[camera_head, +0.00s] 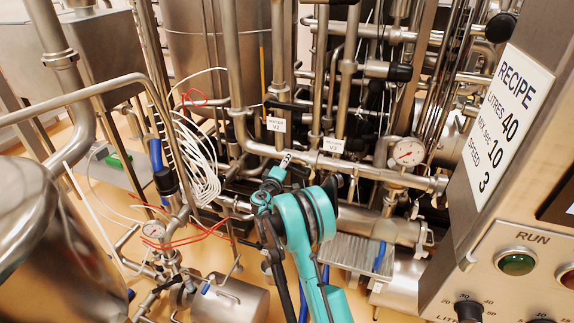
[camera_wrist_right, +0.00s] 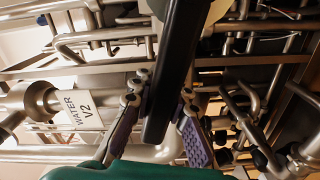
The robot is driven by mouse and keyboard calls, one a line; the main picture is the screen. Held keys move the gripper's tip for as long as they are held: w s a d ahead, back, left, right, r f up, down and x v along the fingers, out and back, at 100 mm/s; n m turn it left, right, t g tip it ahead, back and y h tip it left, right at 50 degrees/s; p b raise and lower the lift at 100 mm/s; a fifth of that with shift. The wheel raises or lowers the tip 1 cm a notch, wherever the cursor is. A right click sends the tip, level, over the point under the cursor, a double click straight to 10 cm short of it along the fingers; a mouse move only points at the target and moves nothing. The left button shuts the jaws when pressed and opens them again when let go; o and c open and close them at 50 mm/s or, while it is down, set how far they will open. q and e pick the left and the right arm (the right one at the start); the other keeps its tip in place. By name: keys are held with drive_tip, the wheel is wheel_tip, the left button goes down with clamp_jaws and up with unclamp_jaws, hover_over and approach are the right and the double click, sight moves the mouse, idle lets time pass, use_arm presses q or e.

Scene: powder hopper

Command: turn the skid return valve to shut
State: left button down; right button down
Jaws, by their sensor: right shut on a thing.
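My right gripper (camera_head: 286,160) is at the middle of the head view, at the end of my teal arm, below the tags of the pipe rack. In the right wrist view, its two fingers (camera_wrist_right: 160,108) are on either side of a long black lever handle (camera_wrist_right: 178,62), and it is shut on that handle. The white tag WATER V2 (camera_head: 276,124) is just above the gripper and also shows in the wrist view (camera_wrist_right: 84,115). A second tag with V3 (camera_head: 333,145) hangs to its right; its upper word is too small to read surely. I cannot tell which valve the held handle belongs to. My left gripper is out of view.
Steel pipes crowd around the gripper. A round gauge (camera_head: 408,152) is to its right. Coiled white hoses (camera_head: 200,165) hang to its left. A control panel with a recipe sign (camera_head: 511,110) and green RUN button (camera_head: 516,264) fills the right side. A steel vessel (camera_head: 45,235) stands at left.

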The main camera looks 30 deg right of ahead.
drive_tip(key=s+d+r+m, duration=0.2)
drive_tip(key=m, duration=0.3)
drive_tip(key=s+d+r+m+b, duration=0.1)
drive_tip(key=s+d+r+m, duration=0.1)
drive_tip(key=m, duration=0.3)
drive_tip(key=s+d+r+m+b, duration=0.1)
drive_tip(key=s+r+m, duration=0.1)
drive_tip(key=m, duration=0.3)
drive_tip(key=shift+s+d+r+m, duration=0.15)
drive_tip(key=shift+s+d+m, duration=0.25)
drive_tip(key=shift+s+d, duration=0.2)
drive_tip(key=c, duration=1.5)
unclamp_jaws()
drive_tip(key=shift+s, duration=0.1)
drive_tip(key=shift+c, duration=0.2)
drive_tip(key=shift+o, duration=0.7)
drive_tip(key=shift+s+d, duration=0.2)
drive_tip(key=shift+d, duration=0.1)
drive_tip(key=shift+a, duration=0.1)
